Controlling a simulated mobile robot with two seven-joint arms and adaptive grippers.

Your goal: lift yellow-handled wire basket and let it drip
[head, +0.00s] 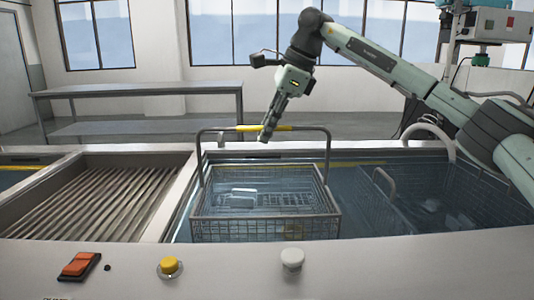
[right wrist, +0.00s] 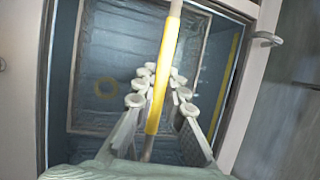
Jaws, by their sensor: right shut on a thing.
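The wire basket (head: 195,213) hangs or rests in the front left of the water tank (head: 360,222), below its upright handle loop. A yellow sleeve (head: 283,128) covers the middle of the handle's top bar. My right gripper (head: 267,130) comes down from above and is shut on this yellow grip. The right wrist view shows the yellow grip (right wrist: 160,95) between the fingers (right wrist: 162,84). A pale metal piece (head: 243,195) shows inside the basket. I cannot tell how much of the basket is under water. My left gripper is not in view.
A second wire basket (head: 385,208) with a plain grey handle sits in the tank to the right. A ribbed drain board (head: 100,200) lies left of the tank. The front panel carries an orange switch (head: 79,265), a yellow button (head: 169,266) and a white knob (head: 292,259).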

